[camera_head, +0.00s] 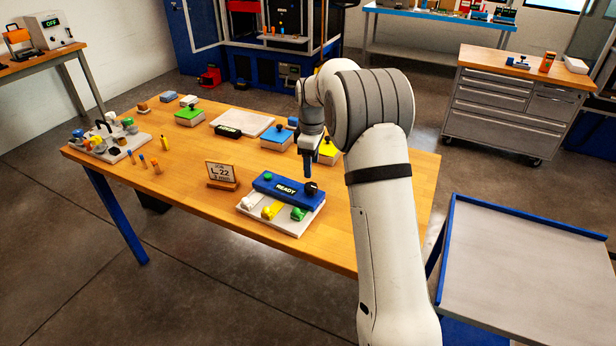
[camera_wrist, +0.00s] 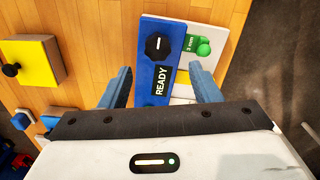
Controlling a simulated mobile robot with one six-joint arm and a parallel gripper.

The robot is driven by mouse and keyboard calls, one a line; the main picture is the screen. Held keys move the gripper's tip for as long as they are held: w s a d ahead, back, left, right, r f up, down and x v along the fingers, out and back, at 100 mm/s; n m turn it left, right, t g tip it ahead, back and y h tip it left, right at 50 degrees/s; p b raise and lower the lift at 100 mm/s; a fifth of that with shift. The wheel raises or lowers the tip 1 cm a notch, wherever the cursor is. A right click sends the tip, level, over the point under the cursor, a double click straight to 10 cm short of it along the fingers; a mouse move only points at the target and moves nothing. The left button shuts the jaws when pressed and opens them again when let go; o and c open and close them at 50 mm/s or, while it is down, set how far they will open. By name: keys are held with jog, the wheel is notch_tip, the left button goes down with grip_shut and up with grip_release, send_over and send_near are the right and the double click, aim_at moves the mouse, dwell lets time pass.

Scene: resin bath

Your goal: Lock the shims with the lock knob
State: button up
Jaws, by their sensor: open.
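The lock knob is a black, many-sided knob (camera_wrist: 158,46) with a white line, on a blue bar marked READY (camera_wrist: 146,25). In the head view the knob (camera_head: 310,187) sits at the right end of the blue bar (camera_head: 270,186), on a white base plate (camera_head: 292,229). A green shim (camera_head: 298,214) and a yellow shim (camera_head: 271,210) sit in the plate in front of the bar. The green one (camera_wrist: 202,46) also shows in the wrist view. My gripper (camera_wrist: 162,84) is open and empty, its blue fingers apart, with the knob ahead of the gap. In the head view my gripper (camera_head: 307,165) hangs above the knob.
A sign reading L.22 (camera_head: 221,173) stands left of the bar. Yellow (camera_head: 327,153), blue (camera_head: 277,139) and green (camera_head: 190,117) blocks with knobs stand farther back. A rack of parts (camera_head: 110,144) is at the far left. The table's front edge is close to the plate.

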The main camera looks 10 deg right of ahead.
aim_at(311, 186)
jog(key=shift+w+f, duration=0.3)
jog(key=shift+f, duration=0.3)
notch_tip(311, 186, down, 7)
jog(key=shift+p, duration=0.8)
jog(key=shift+c, duration=0.3)
